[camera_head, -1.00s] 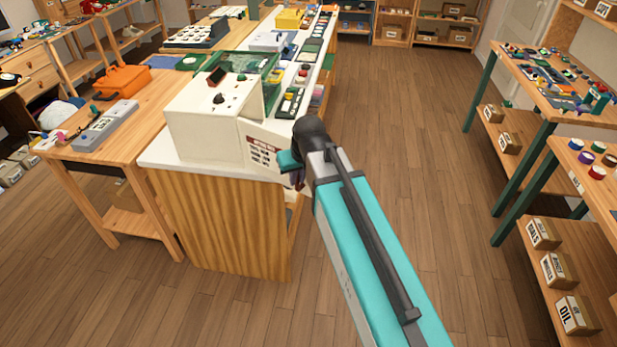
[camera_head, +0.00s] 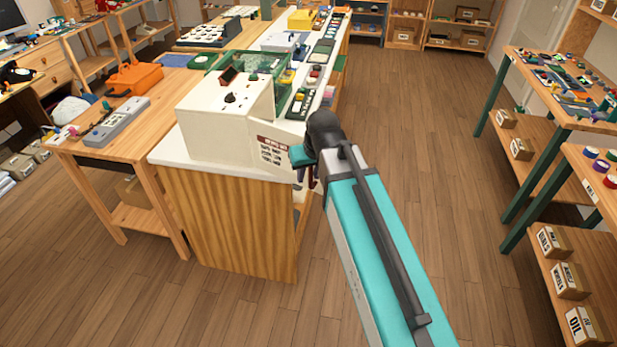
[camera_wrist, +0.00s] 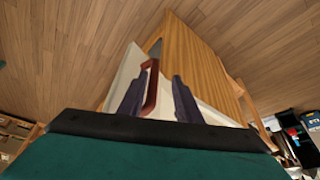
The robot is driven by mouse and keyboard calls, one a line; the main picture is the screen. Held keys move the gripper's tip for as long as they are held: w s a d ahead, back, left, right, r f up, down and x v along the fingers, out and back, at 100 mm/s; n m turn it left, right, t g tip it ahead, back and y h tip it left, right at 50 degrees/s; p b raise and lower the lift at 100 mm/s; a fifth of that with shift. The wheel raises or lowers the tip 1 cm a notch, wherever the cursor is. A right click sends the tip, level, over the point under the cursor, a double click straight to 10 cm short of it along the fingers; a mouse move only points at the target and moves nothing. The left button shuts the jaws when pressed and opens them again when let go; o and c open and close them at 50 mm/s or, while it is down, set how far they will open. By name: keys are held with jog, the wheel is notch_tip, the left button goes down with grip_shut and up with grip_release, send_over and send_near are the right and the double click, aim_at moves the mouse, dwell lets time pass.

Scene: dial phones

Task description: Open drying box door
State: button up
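The drying box (camera_head: 225,125) is a white box on the near corner of the white-topped bench. Its white, labelled door (camera_head: 272,152) stands out from the box at an angle, partly open. My gripper (camera_head: 311,180) is at the door's outer edge, largely hidden by my own arm. In the wrist view, the red-brown door handle (camera_wrist: 151,92) lies between the two dark fingers of my gripper (camera_wrist: 160,88). The left finger looks close to or touching the handle, and a gap shows on the right finger's side. The fingers are apart.
The bench (camera_head: 235,225) with a wood side stands below the box. A wooden table (camera_head: 75,150) with a grey device (camera_head: 117,121) is to its left. Shelves with cardboard boxes (camera_head: 550,240) line the right. The wooden floor (camera_head: 420,170) between is clear.

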jog(key=b+v, duration=0.1)
jog(key=v, duration=1.1)
jog(key=shift+b, duration=0.4)
jog(key=shift+s, duration=0.1)
jog(key=s+d+f+m+g, duration=0.1)
jog(key=s+d+f+g, duration=0.15)
jog(key=f, duration=0.85)
jog(key=s+d+f+g+h, duration=0.1)
jog(key=s+d+f, duration=0.25)
jog(key=f, duration=0.75)
jog(key=s+d+f+m+g, duration=0.1)
jog(key=s+d+f+g, duration=0.15)
jog(key=f, duration=0.85)
jog(key=s+d+f+g, duration=0.2)
jog(key=s+d+f, duration=0.1)
jog(key=s+f, duration=0.9)
jog(key=s+d+f+m+g, duration=0.1)
jog(key=s+d+f+g, duration=0.1)
jog(key=s+f, duration=1)
jog(key=shift+s+d+f, duration=0.35)
jog(key=shift+s+d, duration=0.4)
jog(key=shift+s, duration=0.3)
